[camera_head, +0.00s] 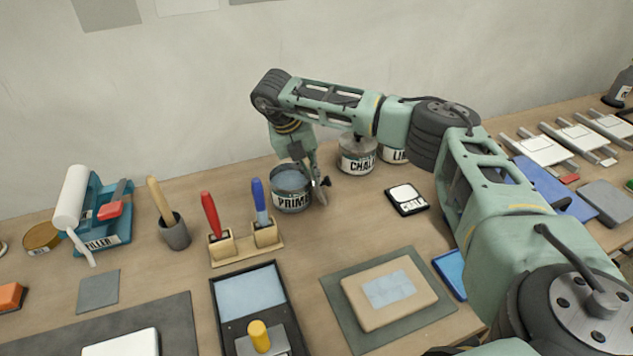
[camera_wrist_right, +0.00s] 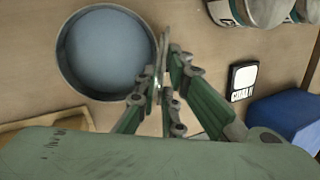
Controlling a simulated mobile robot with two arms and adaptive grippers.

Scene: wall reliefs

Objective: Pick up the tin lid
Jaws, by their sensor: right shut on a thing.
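The tin marked PRIME (camera_head: 291,200) stands on the bench, open at the top with blue-grey contents showing. It also shows in the right wrist view (camera_wrist_right: 105,52). My right gripper (camera_head: 319,192) is beside the right rim of this tin, pointing down. In the right wrist view its fingers (camera_wrist_right: 166,90) are shut on a thin grey piece, the tin lid (camera_wrist_right: 163,52), seen nearly edge-on next to the tin's rim. Whether the lid touches the rim I cannot tell. My left gripper is not in view.
A small CHALK card (camera_head: 406,200) lies right of the gripper. A wooden rack (camera_head: 244,250) with red and blue handled tools stands in front left. A wall closes the back.

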